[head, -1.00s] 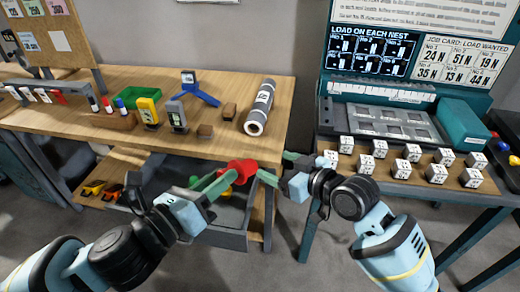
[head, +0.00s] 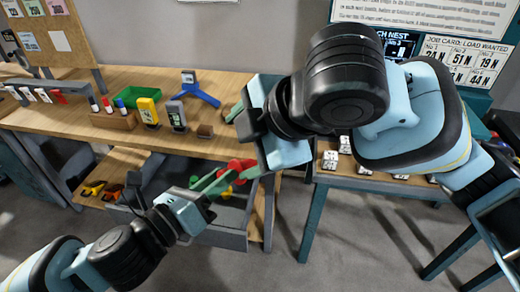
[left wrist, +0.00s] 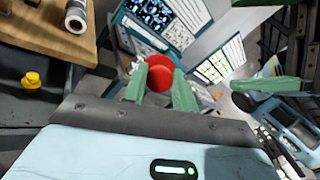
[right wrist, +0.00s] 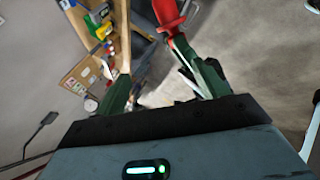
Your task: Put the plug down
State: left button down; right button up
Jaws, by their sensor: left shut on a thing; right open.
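My left gripper (head: 226,176) is shut on a red plug (head: 239,166) and holds it in the air in front of the bench. In the left wrist view, the plug's round red face (left wrist: 160,72) shows between the green fingers. My right gripper (right wrist: 162,82) is open and empty. The right wrist view shows the red plug (right wrist: 168,14) beyond the right-hand finger; I cannot tell the exact gap.
A grey open drawer (head: 228,240) under the wooden bench (head: 250,82) holds coloured pieces, including a yellow plug (left wrist: 31,79). A green tray (head: 139,96) and small items stand on the bench. White cubes (head: 330,162) sit on the right-hand table, partly behind my right arm.

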aim_at(239, 171)
jog(key=w+f, duration=0.1)
jog(key=f, duration=0.2)
jog(key=w+a+f+n+h, duration=0.1)
jog(key=f, duration=0.2)
jog(key=w+f+h, duration=0.1)
jog(key=f, duration=0.3)
jog(key=shift+w+a+n+t, duration=0.25)
jog(key=shift+w+n+t, duration=0.05)
jog(key=shift+w+t, duration=0.1)
dwell(0.3)
jog(key=c, duration=1.1)
pick_arm(q)
jog(key=c, duration=1)
grip_release()
jog(key=shift+c, duration=0.2)
